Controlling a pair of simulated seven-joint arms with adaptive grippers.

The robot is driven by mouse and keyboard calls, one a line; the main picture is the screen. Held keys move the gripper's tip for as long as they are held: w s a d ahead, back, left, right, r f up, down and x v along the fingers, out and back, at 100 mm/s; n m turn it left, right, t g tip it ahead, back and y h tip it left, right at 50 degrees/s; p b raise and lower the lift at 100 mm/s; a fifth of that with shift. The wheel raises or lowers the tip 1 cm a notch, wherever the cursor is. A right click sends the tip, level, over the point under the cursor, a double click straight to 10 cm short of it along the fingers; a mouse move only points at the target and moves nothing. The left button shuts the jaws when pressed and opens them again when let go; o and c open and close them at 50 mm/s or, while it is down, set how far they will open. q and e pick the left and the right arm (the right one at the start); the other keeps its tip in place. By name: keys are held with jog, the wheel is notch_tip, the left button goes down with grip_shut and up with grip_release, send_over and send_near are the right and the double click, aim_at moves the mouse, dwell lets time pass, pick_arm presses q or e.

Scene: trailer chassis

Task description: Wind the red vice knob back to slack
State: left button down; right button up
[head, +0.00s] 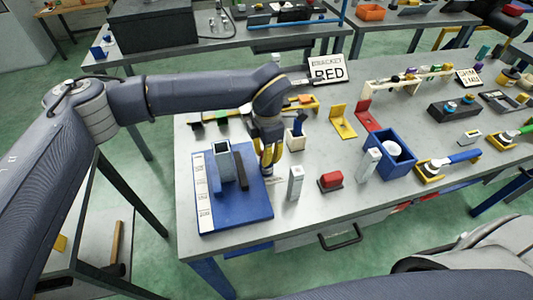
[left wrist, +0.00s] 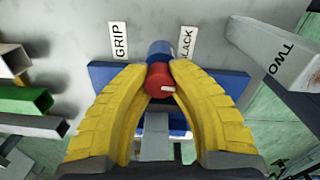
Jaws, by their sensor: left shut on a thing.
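The red vice knob (left wrist: 158,78) shows in the left wrist view, with a small white mark on its lower right side. It sits at the end of a blue cylinder (left wrist: 160,49) between a GRIP label (left wrist: 118,40) on the left and a partly hidden label reading "LACK" (left wrist: 187,42) on the right. My left gripper (left wrist: 157,82) is shut on the knob, a yellow finger on each side. In the head view my left gripper (head: 267,163) points down at the right edge of the blue base board (head: 233,216); the knob is hidden there. My right gripper is not in view.
A grey post (head: 296,183) and a red block on a dark base (head: 331,180) stand close right of the gripper. An upright grey tube (head: 223,160) stands on the board to the left. A blue bin (head: 397,170) is further right. The table's front strip is clear.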

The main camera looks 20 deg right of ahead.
pick_arm(q)
jog(key=c, duration=1)
grip_release()
jog(key=shift+s+r, duration=0.15)
jog(key=shift+r, duration=5.85)
